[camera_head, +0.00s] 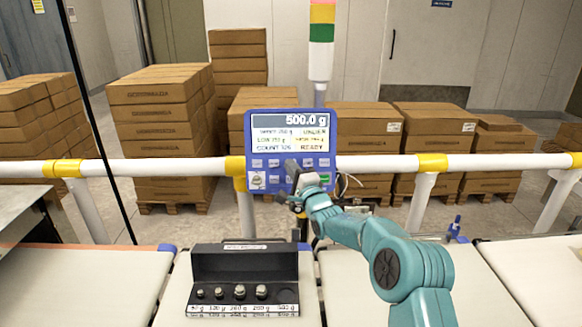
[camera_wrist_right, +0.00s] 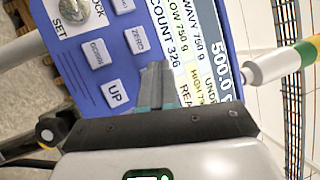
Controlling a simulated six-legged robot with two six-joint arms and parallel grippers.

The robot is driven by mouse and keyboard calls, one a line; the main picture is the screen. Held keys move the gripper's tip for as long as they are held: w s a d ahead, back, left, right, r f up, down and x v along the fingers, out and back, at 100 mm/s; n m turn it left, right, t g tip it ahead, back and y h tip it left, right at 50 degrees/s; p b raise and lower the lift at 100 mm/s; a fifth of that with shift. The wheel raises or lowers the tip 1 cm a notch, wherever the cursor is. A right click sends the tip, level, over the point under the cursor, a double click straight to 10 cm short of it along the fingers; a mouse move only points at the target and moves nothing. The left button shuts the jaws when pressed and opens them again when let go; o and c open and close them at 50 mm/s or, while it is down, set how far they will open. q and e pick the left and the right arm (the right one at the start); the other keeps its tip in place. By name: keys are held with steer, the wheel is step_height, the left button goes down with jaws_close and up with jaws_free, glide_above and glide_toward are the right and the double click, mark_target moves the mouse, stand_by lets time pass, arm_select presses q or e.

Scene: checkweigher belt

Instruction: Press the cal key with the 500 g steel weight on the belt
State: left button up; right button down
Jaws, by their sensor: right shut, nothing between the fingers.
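The blue control panel (camera_head: 253,140) stands on the rail and its display (camera_head: 300,120) reads 500.0 g, with READY below. My right gripper (camera_head: 292,168) is shut and empty in front of the panel's keys, covering some of them. In the right wrist view, its fingertips (camera_wrist_right: 154,75) are close to the panel (camera_wrist_right: 85,45), beside the UP key (camera_wrist_right: 116,94) and ZERO key (camera_wrist_right: 134,40). I cannot tell whether they touch. I cannot make out a cal key. I see no 500 g steel weight on the bare belt; my right arm hides part of it. My left gripper is not in view.
A black weight case (camera_head: 245,265) with several small steel weights stands on the middle belt (camera_head: 175,290). More belt lies left (camera_head: 80,280) and right (camera_head: 520,270). A white rail (camera_head: 380,163) crosses behind, with stacked cartons (camera_head: 160,105) and a signal tower (camera_head: 321,50) beyond.

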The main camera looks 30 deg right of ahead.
steer(key=shift+s+a+r, duration=0.1)
steer(key=shift+s+a, duration=0.05)
steer(key=shift+s, duration=0.15)
steer(key=s+b, duration=0.1)
steer(key=s+a+r+b, duration=0.1)
steer(key=s, duration=0.1)
steer(key=s+a+b, duration=0.1)
steer(key=b, duration=0.1)
steer(key=shift+s+r, duration=0.15)
steer(key=shift+r, duration=0.05)
stand_by(0.9)
